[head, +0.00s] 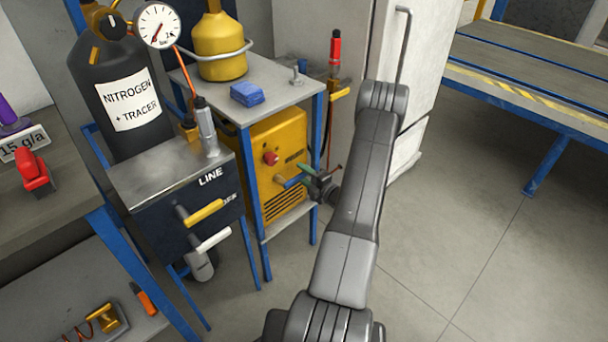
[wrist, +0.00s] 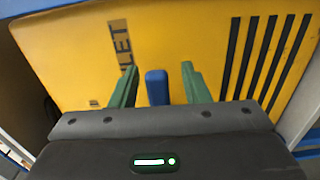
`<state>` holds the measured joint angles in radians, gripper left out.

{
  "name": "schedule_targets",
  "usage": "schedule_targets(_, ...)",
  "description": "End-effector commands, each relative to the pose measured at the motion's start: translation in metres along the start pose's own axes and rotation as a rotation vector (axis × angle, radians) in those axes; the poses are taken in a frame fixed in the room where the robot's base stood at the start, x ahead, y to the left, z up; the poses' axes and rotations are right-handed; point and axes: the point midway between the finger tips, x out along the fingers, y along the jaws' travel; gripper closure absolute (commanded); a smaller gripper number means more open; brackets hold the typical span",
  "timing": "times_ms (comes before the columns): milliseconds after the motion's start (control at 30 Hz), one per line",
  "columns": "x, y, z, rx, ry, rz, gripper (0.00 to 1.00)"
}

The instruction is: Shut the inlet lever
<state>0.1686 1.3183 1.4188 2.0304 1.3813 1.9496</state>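The inlet lever is a short blue handle (head: 291,182) on the front of the yellow machine (head: 268,150), near a red knob. In the wrist view the blue lever (wrist: 157,88) stands upright in the picture between my two green fingers, with a gap on each side. My gripper (wrist: 158,67) is open around it and holds nothing. A dark label ending in "LET" (wrist: 120,42) shows above and left of the lever. In the head view my gripper (head: 308,177) is at the machine's front, and my arm hides part of the area.
To the left is a dark LINE panel with a yellow lever (head: 204,212) and a white lever (head: 213,240). A blue block (head: 246,93) lies on the shelf above the machine. A white cabinet (head: 413,60) stands right. The floor (head: 480,240) at right is clear.

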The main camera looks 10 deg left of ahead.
Motion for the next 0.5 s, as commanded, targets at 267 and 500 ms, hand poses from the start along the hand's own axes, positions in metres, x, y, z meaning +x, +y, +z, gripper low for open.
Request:
schedule_targets(267,-0.001,0.001,0.0,-0.002,0.0,0.001,0.58)
schedule_targets(500,-0.031,0.002,0.001,0.0,-0.004,0.0,0.58)
